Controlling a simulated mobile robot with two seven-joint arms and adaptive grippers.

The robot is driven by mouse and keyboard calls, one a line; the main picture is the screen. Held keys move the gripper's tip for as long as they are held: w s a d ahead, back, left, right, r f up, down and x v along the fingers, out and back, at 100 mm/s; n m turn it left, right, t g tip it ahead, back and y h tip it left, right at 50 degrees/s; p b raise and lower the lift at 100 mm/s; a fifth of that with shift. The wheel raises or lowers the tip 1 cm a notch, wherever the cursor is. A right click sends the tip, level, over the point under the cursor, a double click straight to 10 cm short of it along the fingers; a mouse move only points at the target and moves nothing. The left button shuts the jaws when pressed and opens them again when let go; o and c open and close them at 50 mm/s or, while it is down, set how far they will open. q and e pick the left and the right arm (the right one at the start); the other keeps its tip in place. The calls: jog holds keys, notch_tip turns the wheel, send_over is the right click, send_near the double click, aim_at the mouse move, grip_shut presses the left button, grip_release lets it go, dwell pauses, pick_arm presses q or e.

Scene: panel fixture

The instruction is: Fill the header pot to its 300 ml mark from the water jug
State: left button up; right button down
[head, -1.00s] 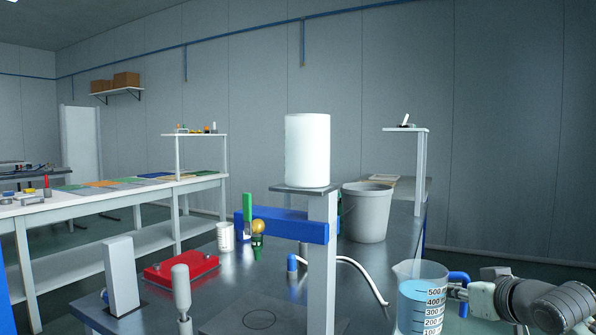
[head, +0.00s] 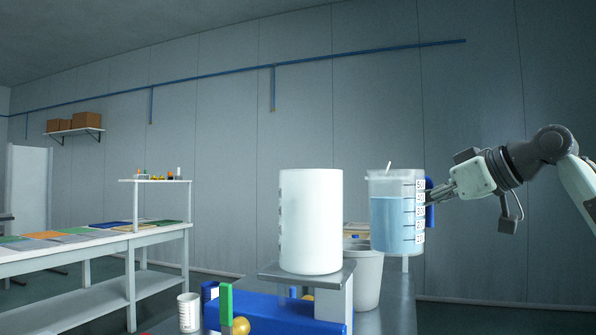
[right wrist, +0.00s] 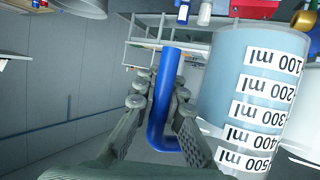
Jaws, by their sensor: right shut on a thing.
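The header pot (head: 311,222) is a white cylinder on a small metal shelf at the middle of the head view. Faint marks run down its left side, too small to read; its inside is hidden. The water jug (head: 397,212) is clear with blue water and hangs upright in the air just right of the pot, apart from it. My right gripper (head: 436,195) is shut on the jug's blue handle, which shows between the fingers (right wrist: 162,95) in the right wrist view. The jug (right wrist: 255,75) shows its ml scale there. My left gripper is not in view.
A grey bucket (head: 367,275) stands behind and below the jug. The blue fixture beam (head: 265,312), with a green lever (head: 226,303), lies below the pot. A white cup (head: 188,312) stands at lower left. A side bench (head: 90,262) runs along the left.

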jog(key=shift+a+r, duration=0.25)
jog(key=shift+r, duration=0.65)
jog(key=shift+s+r, duration=0.1)
jog(key=shift+s, duration=0.05)
